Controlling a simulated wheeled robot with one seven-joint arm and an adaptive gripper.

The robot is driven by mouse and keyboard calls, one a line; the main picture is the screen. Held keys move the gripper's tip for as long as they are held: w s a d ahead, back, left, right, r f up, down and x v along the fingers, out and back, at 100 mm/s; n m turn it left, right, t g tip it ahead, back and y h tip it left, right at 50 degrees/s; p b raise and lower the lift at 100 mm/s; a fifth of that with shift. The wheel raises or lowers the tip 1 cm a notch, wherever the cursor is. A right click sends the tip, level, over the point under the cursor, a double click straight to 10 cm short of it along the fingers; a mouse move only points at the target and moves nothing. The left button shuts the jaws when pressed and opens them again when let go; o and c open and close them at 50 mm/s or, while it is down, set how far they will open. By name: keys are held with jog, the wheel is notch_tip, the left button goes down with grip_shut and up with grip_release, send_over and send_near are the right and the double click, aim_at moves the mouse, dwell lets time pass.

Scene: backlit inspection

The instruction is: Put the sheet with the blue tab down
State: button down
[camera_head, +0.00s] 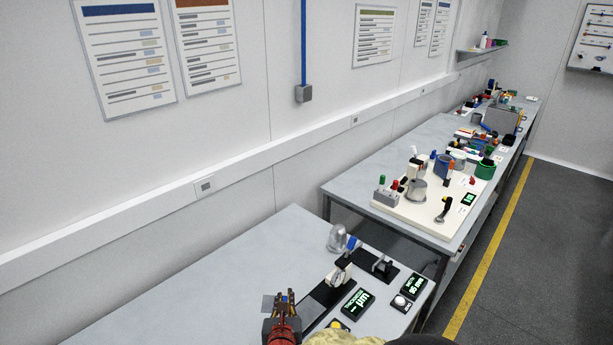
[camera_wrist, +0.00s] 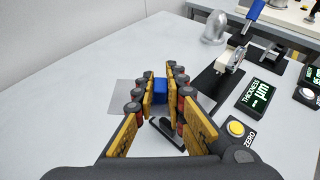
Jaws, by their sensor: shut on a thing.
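My gripper (camera_wrist: 161,85) is shut on the blue tab (camera_wrist: 160,92) of a thin grey sheet (camera_wrist: 123,92). The tab is between the fingertips, and the sheet spreads out beyond them to both sides. In the head view my gripper (camera_head: 284,298) is over the near bench, with a corner of the grey sheet (camera_head: 267,304) showing at its left. The sheet looks roughly level and close to the bench top; I cannot tell whether it touches. The fingers hide part of it.
A thickness gauge (camera_head: 341,272) on a black base stands right of my gripper, with a display (camera_head: 355,303) beside it. A yellow button (camera_wrist: 236,128) is nearer. The bench top (camera_head: 215,290) at left is bare.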

jog(key=w+d+r+m+h+b, duration=0.1)
jog(key=w+d+r+m+h, duration=0.1)
jog(key=d, duration=1)
jog(key=w+d+r+m+h+b, duration=0.1)
jog(key=w+d+r+h, duration=0.1)
jog(key=d, duration=1.1)
jog(key=shift+w+d+r+m+g, duration=0.15)
jog(key=shift+w+r+m+g, duration=0.2)
jog(key=shift+w, duration=0.2)
